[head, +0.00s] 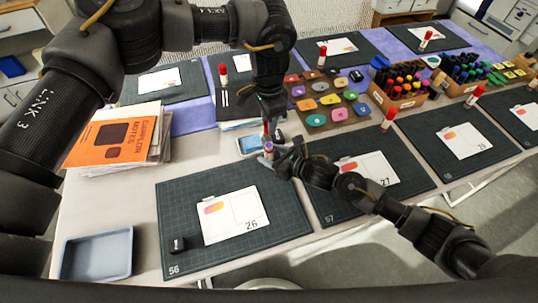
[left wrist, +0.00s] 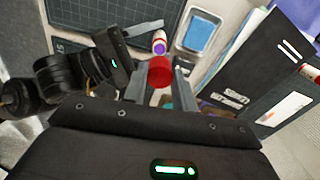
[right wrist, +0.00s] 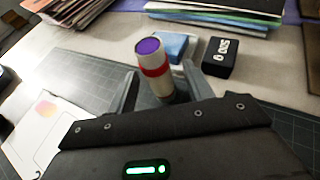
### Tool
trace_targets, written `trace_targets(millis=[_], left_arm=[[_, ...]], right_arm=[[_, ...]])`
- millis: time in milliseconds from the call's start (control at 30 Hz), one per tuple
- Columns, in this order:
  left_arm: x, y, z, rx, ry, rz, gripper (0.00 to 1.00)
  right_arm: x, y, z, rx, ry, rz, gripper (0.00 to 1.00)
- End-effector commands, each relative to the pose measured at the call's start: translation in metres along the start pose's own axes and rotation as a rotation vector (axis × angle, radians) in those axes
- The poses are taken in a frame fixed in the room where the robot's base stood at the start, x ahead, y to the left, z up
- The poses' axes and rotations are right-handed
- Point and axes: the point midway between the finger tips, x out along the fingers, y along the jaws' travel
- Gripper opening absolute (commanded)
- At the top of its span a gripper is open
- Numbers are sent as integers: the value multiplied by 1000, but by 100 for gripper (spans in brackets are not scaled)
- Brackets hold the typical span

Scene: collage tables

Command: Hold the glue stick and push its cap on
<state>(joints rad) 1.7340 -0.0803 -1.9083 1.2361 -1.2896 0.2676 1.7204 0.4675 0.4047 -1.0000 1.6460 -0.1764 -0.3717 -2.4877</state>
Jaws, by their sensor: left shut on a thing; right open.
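The glue stick (head: 268,151) is white with a purple glue end and stands roughly upright beyond the mats. In the right wrist view the glue stick (right wrist: 155,72) shows a red band and lies between the fingers of my right gripper (right wrist: 158,88). That gripper (head: 283,162) is open around it; the stick's lower end is hidden. My left gripper (head: 267,122) is above the stick. In the left wrist view my left gripper (left wrist: 159,75) is shut on the red cap (left wrist: 158,72). The purple end of the glue stick (left wrist: 160,46) shows just past the cap, apparently apart from it.
A blue sponge in a tray (left wrist: 199,33) and a black box (right wrist: 220,56) sit close behind the stick. Orange-covered booklets (head: 113,142) are stacked to the left. Green mats (head: 180,206) with cards lie in front. Marker holders (head: 397,98) stand at the back right.

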Motion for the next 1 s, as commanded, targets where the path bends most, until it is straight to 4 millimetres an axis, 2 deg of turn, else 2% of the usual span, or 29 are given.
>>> trace_targets(millis=[100, 267, 667, 1000], left_arm=[[0, 0, 0, 0, 0, 0, 7], [0, 0, 0, 0, 0, 0, 7], [0, 0, 0, 0, 0, 0, 7], [0, 0, 0, 0, 0, 0, 7]], right_arm=[[16, 0, 1, 1, -1, -1, 51], [28, 0, 0, 1, 0, 0, 51], [32, 0, 0, 0, -1, 0, 50], [32, 0, 0, 0, 0, 0, 6]])
